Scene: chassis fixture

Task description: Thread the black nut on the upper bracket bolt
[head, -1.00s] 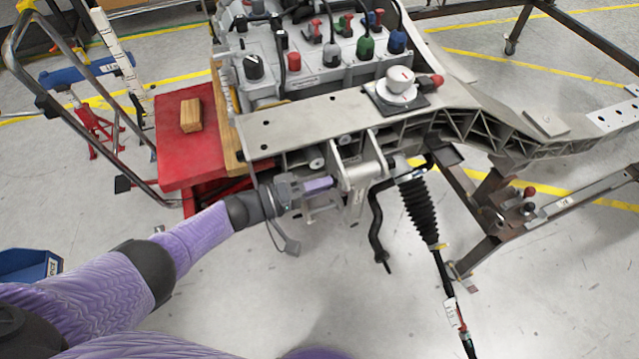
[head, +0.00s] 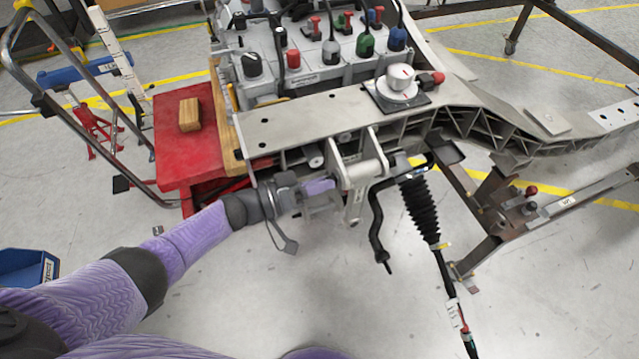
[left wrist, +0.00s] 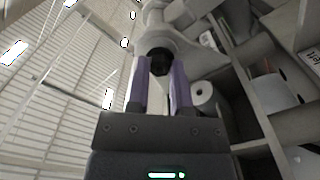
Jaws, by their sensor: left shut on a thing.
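My left gripper (head: 322,187) reaches in from the left, below the front edge of the light grey chassis frame (head: 300,120). Its purple fingertips are at the left side of the upper bracket (head: 360,172). In the left wrist view the two purple fingers (left wrist: 160,80) are closed on the black nut (left wrist: 160,60), which shows between their tips. The nut is up against the pale bracket part (left wrist: 165,35), at the bolt's place. The bolt is hidden behind the nut, so I cannot tell how far it is threaded. My right gripper is out of view.
A black bellows boot (head: 418,208) and a bent black bar (head: 376,225) hang right of the bracket. A red cart (head: 185,150) with a wooden block (head: 189,114) stands left. The floor below the gripper is open.

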